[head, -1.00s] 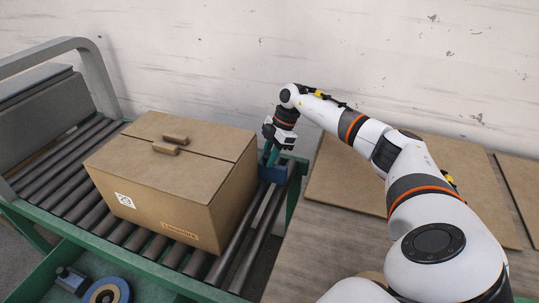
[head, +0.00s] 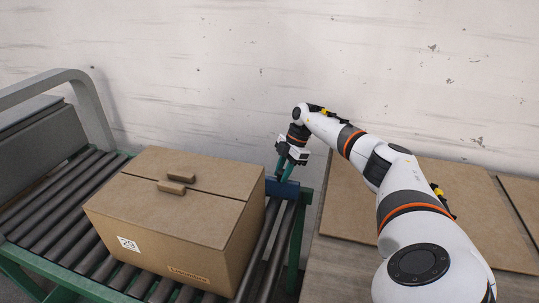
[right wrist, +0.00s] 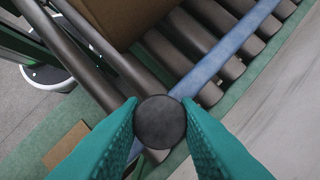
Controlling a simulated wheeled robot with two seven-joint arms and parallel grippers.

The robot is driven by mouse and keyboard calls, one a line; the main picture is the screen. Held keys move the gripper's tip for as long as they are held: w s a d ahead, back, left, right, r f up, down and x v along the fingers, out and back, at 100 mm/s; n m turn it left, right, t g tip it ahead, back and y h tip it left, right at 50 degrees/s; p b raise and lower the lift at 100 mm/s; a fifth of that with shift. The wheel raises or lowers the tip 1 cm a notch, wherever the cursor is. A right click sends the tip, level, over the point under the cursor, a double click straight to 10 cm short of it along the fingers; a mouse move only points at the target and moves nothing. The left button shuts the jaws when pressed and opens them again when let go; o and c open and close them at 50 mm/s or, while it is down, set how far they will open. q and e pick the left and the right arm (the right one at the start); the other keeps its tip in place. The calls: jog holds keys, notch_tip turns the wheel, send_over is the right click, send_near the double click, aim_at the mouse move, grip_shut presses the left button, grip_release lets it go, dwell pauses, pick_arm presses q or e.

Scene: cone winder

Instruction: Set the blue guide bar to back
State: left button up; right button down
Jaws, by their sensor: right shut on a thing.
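The blue guide bar (head: 283,188) shows as a short blue piece at the right end of the roller conveyor, beside the cardboard box. In the right wrist view a long pale blue bar (right wrist: 226,48) runs diagonally over the rollers. My right gripper (head: 284,170) reaches down over the bar from above. In the right wrist view its teal fingers are closed on a dark round knob (right wrist: 160,122), one finger on each side. The knob hides what it joins to below. My left gripper is not in view.
A closed cardboard box (head: 190,215) with two handles on its lid stands on the rollers (head: 40,205), close to the bar. The green conveyor frame (head: 299,235) borders it. A table with flat cardboard sheets (head: 345,195) is at the right. A wall stands behind.

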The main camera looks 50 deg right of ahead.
jog(key=shift+w+d+f, duration=0.15)
jog(key=shift+w+d, duration=0.2)
jog(key=shift+d, duration=0.1)
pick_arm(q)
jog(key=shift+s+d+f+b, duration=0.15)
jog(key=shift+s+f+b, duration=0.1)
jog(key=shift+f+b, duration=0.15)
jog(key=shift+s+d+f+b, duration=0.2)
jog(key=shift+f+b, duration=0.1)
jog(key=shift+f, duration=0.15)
pick_arm(e)
jog(key=shift+w+d+r, duration=0.2)
jog(key=shift+d+r, duration=0.15)
jog(key=shift+d, duration=0.35)
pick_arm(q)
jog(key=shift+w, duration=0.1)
